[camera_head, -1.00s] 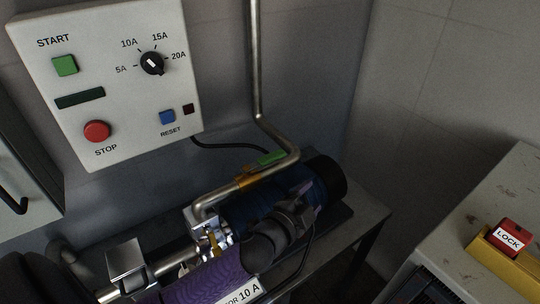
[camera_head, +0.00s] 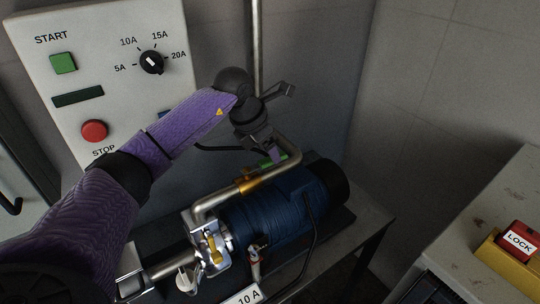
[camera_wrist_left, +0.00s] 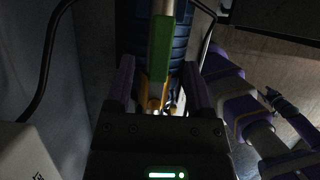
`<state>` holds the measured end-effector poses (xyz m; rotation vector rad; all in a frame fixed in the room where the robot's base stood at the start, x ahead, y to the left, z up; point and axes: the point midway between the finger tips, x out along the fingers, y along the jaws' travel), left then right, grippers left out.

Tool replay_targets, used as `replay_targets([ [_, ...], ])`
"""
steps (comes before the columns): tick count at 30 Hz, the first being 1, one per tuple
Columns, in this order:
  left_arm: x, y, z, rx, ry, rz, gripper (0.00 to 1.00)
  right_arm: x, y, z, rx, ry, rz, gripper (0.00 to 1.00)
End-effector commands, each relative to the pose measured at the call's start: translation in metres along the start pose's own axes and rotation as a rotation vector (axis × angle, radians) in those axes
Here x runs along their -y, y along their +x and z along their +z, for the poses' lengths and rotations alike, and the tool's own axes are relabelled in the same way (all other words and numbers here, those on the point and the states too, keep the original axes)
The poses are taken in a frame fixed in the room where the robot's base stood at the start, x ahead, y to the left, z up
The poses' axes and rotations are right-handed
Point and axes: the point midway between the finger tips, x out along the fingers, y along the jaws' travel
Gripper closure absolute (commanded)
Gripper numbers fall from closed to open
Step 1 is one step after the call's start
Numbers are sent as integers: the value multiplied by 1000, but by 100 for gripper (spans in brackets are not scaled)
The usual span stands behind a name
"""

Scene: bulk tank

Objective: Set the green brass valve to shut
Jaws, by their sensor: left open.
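The green valve handle (camera_head: 272,158) lies along the upper sloping stretch of the steel pipe, with the brass valve body (camera_head: 248,184) at its lower left end. My left gripper (camera_head: 268,152) is at the handle, pointing down, and partly hides it in the head view. In the left wrist view, the green handle (camera_wrist_left: 160,48) runs lengthwise in line with the gap between the two purple fingers (camera_wrist_left: 160,92). The jaws are open, with a gap on either side; I cannot tell whether either finger touches the handle.
A blue motor (camera_head: 275,215) sits under the pipe. A yellow lever (camera_head: 214,248) is lower left. The control panel (camera_head: 105,90) hangs behind my left arm. A bench with a red LOCK block (camera_head: 518,240) stands at right. A black cable (camera_wrist_left: 48,60) loops beside the gripper.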

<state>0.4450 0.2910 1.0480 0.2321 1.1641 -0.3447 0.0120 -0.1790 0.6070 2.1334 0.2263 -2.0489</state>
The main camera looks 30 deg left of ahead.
Motion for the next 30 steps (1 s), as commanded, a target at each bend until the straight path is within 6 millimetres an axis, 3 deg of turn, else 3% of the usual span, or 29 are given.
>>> replay_targets([
  [4,0,17,0,1,-1,-1,32,0,4,1,1,-1,0,41],
  [12,0,18,0,2,0,-1,34,-1,3,0,0,-2,1,41],
  [21,0,18,0,2,0,-1,98,-1,3,1,0,-2,1,41],
  [30,0,18,0,2,0,-1,100,-1,3,1,1,-1,2,41],
])
